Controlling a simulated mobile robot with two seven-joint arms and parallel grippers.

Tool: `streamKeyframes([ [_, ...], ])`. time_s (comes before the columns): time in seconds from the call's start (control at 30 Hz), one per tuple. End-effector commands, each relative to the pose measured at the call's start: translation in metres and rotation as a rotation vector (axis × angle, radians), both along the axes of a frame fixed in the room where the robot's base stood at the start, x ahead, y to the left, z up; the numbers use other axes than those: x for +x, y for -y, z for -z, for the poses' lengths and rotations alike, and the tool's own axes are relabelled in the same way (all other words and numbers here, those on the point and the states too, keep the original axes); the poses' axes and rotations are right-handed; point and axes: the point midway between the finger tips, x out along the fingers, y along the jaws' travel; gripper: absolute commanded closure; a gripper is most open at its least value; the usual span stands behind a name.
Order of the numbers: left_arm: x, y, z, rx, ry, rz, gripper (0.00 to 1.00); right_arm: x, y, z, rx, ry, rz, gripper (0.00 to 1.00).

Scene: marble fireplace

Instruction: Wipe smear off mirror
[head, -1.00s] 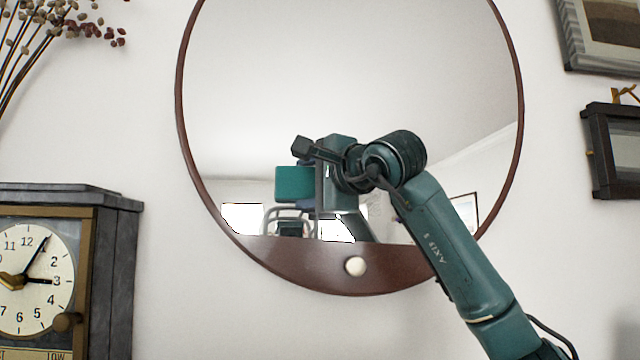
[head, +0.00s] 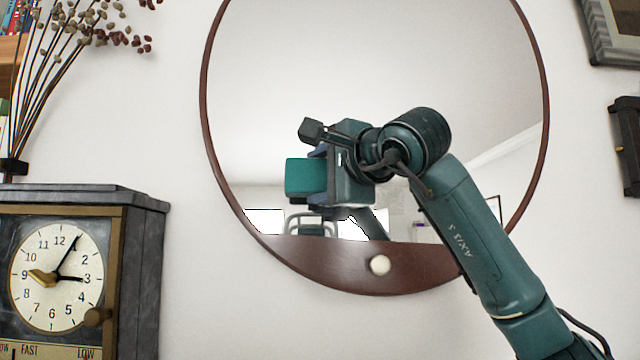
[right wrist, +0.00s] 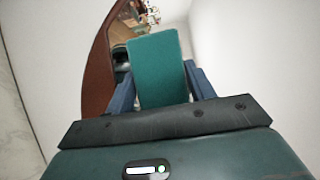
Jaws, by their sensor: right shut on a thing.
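The round mirror (head: 400,70) hangs on the white wall, with a thin brown frame and a wider brown band at the bottom. I cannot make out a smear on the visible glass. My right gripper (head: 322,178) is in front of the lower part of the mirror, shut on a flat teal pad (head: 304,178) that points left. In the right wrist view the pad (right wrist: 158,68) sits between the blue fingers, with the brown mirror frame (right wrist: 98,75) to its left. I cannot tell whether the pad touches the glass. My left gripper is not in view.
A dark clock (head: 140,250) stands at the lower left, with dried stems (head: 45,90) above it. Picture frames (head: 615,35) hang on the wall at the right. A round white knob (head: 380,265) is on the mirror's lower band.

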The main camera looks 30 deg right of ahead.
Motion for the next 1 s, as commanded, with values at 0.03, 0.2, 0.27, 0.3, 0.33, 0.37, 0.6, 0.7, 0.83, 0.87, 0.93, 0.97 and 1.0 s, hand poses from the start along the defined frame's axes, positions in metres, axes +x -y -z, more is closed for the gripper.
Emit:
streamKeyframes([
  [0.03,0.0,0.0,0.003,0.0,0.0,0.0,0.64,-0.005,-0.002,0.001,-0.001,0.001,0.0,0.64],
  [0.2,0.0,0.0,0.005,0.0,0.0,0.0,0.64,-0.015,-0.007,0.0,-0.001,0.001,0.001,0.64],
  [0.27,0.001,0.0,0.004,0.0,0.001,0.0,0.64,-0.016,-0.007,0.0,0.0,0.0,0.001,0.64],
  [0.3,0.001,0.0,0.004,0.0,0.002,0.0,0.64,-0.016,-0.007,0.0,0.0,0.0,0.001,0.64],
  [0.33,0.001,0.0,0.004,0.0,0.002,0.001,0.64,-0.016,-0.007,0.0,0.0,0.0,0.001,0.64],
  [0.37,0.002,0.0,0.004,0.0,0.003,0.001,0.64,-0.016,-0.007,0.0,0.0,0.0,0.001,0.64],
  [0.6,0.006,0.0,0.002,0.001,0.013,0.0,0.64,-0.018,-0.008,0.0,0.0,0.001,0.0,0.64],
  [0.7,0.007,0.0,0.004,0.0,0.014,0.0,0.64,-0.023,-0.011,0.0,-0.001,0.003,-0.001,0.64],
  [0.83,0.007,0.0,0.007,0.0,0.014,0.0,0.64,-0.034,-0.016,0.0,-0.002,0.004,-0.001,0.64],
  [0.87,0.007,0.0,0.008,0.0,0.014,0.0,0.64,-0.036,-0.018,0.0,-0.001,0.003,-0.001,0.64],
  [0.93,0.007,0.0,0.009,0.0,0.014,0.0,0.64,-0.041,-0.02,0.0,-0.001,0.002,-0.001,0.64],
  [0.97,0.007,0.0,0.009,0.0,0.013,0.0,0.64,-0.042,-0.02,0.0,-0.001,0.002,-0.001,0.64],
  [1.0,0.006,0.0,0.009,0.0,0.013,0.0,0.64,-0.043,-0.021,0.0,-0.001,0.001,0.0,0.64],
])
